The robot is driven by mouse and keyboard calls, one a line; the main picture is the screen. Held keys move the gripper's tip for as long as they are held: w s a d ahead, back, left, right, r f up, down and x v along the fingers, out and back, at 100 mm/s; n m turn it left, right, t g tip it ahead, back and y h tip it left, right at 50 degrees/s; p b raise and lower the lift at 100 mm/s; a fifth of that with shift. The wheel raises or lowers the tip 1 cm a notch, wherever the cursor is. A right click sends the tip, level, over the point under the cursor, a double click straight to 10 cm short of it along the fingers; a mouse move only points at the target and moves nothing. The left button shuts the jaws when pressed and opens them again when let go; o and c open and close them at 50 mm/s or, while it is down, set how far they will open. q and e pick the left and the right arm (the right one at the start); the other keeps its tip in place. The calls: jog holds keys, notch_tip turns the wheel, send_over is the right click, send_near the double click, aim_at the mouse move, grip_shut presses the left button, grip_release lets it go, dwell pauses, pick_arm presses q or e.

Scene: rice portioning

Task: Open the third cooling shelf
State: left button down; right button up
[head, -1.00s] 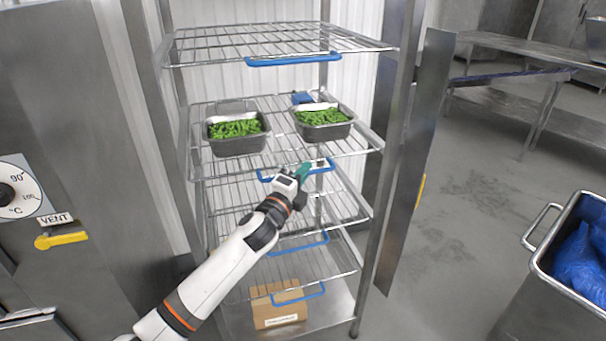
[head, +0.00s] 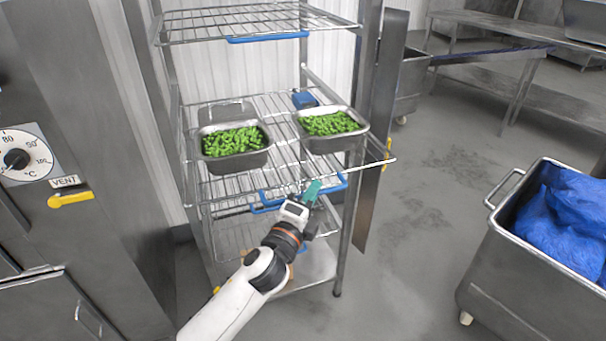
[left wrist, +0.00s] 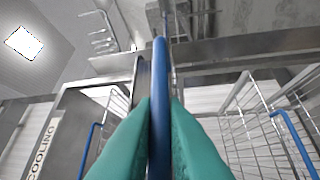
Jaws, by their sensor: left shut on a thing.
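The cooling rack holds several wire shelves with blue front handles. The wire shelf (head: 226,188) below the top visible one juts forward out of the rack, its right front corner past the rack's post. Two metal trays of green food, a left tray (head: 236,161) and a right tray (head: 338,142), sit on it. My left gripper (head: 312,191), with green fingers, is shut on this shelf's blue handle (head: 335,183). In the left wrist view the blue handle (left wrist: 160,75) runs between the gripper's fingers (left wrist: 160,125). My right gripper is out of view.
The top visible shelf (head: 200,31) is empty. A steel oven with a dial (head: 16,159) and yellow lever (head: 70,199) stands close on the left. A wheeled steel bin (head: 493,268) holding blue bags stands right. Floor between rack and bin is clear.

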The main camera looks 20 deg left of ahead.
pick_arm(q)
jog(key=s+d, duration=0.2)
jog(key=s, duration=0.1)
jog(key=s+d, duration=0.1)
jog(key=shift+s, duration=0.25)
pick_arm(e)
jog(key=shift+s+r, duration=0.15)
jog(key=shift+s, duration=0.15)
pick_arm(q)
jog(key=c, duration=1.5)
grip_release()
